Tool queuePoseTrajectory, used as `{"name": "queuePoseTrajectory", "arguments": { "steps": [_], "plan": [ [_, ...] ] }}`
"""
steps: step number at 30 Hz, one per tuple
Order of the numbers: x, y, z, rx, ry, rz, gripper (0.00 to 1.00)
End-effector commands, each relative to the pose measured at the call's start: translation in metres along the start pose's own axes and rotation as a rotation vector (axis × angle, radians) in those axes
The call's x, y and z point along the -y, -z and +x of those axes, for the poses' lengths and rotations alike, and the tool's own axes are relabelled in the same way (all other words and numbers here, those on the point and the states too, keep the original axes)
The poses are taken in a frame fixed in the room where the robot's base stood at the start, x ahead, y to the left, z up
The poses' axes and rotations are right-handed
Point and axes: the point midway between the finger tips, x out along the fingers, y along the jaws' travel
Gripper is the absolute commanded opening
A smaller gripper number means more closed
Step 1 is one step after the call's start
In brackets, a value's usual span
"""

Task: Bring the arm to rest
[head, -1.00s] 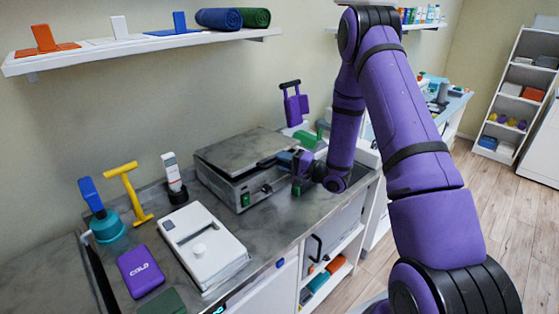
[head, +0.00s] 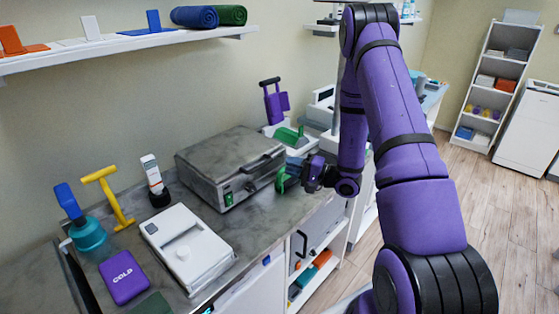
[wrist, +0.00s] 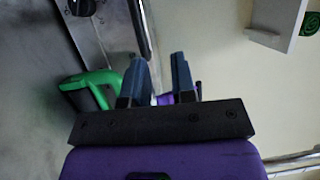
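My gripper (head: 293,167) is at the right end of the counter, just right of a grey metal box unit (head: 228,165) with its lid down. In the wrist view my gripper (wrist: 157,78) has its two blue-grey fingers apart, with nothing held between them. My purple arm reaches down to it from the right. A green object (wrist: 90,85) lies behind the left finger, partly hidden.
A wall shelf (head: 130,42) hangs above. The floor at right is clear.

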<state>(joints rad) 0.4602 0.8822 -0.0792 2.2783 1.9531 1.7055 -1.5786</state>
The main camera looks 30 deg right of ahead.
Motion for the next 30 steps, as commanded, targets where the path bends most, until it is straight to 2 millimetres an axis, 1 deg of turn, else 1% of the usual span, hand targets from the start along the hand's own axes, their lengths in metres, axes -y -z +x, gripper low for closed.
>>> {"name": "queuePoseTrajectory", "arguments": {
  "steps": [7, 8, 11, 14, 15, 17, 18, 21, 26, 30],
  "plan": [
    [0.002, -0.001, 0.001, 0.008, 0.000, 0.001, 0.24],
    [0.005, -0.002, 0.003, 0.016, 0.000, 0.003, 0.24],
    [0.021, -0.012, 0.010, 0.074, -0.004, 0.012, 0.24],
    [0.048, -0.030, 0.021, 0.178, -0.019, 0.029, 0.24],
    [0.060, -0.040, 0.025, 0.228, -0.030, 0.036, 0.24],
    [0.077, -0.055, 0.030, 0.302, -0.053, 0.046, 0.24],
    [0.088, -0.066, 0.032, 0.351, -0.073, 0.050, 0.24],
    [0.114, -0.091, 0.035, 0.464, -0.127, 0.055, 0.24],
    [0.150, -0.132, 0.032, 0.627, -0.240, 0.041, 0.24],
    [0.176, -0.165, 0.023, 0.744, -0.360, 0.006, 0.24]
  ]
}}
